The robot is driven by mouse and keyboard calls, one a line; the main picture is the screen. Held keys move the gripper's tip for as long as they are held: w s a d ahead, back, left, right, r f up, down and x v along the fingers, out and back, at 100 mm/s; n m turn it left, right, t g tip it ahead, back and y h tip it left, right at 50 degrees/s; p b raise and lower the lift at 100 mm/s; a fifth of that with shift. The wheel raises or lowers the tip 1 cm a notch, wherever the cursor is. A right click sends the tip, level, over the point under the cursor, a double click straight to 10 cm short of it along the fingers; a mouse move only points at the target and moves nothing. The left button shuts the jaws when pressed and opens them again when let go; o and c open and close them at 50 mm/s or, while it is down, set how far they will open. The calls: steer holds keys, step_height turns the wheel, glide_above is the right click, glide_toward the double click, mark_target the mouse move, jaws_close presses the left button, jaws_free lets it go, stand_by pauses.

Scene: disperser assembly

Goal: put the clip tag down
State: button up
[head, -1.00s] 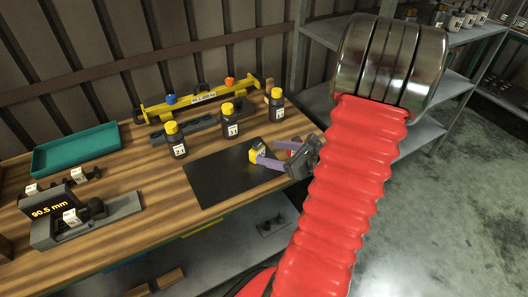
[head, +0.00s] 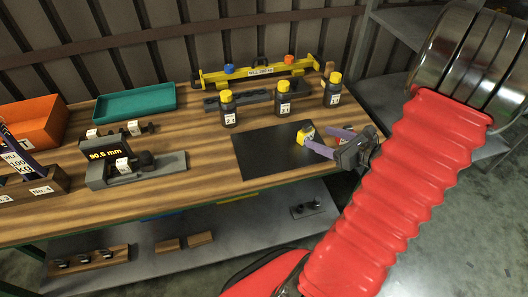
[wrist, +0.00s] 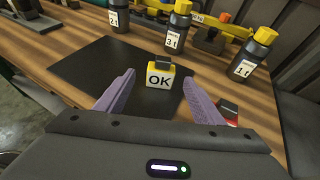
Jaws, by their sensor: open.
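The clip tag (head: 305,134) is a small yellow block with a dark top. It stands on the black mat (head: 262,160) on the wooden bench. In the wrist view the tag (wrist: 159,76) shows a white face reading "OK". My gripper (head: 322,140) is open, with its purple fingers low over the mat's right side. In the wrist view my gripper (wrist: 158,88) has one finger to each side of the tag, which sits at about the fingertips. I see no finger touching it.
Yellow-capped black bottles (head: 283,98) stand behind the mat, before a yellow beam (head: 262,72). A red item (wrist: 229,108) lies right of my fingers. A gauge reading 90.5 mm (head: 112,153), a teal tray (head: 136,102) and an orange bin (head: 30,122) are to the left. The mat's left part is clear.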

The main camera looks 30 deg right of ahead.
steer(key=w+a+r+n+g+y, duration=0.1)
steer(key=a+r+n+g+y, duration=0.25)
steer(key=a+n, duration=0.65)
steer(key=w+a+r+n+g+y, duration=0.15)
steer(key=a+r+n+g, duration=0.35)
steer(key=a, duration=0.8)
steer(key=s+a+r+n+h, duration=0.6)
steer(key=s+a+r+n, duration=0.2)
steer(key=n, duration=1.1)
steer(key=shift+s+a+n+t+h, duration=0.35)
steer(key=shift+s+a, duration=0.15)
steer(key=shift+a, duration=0.4)
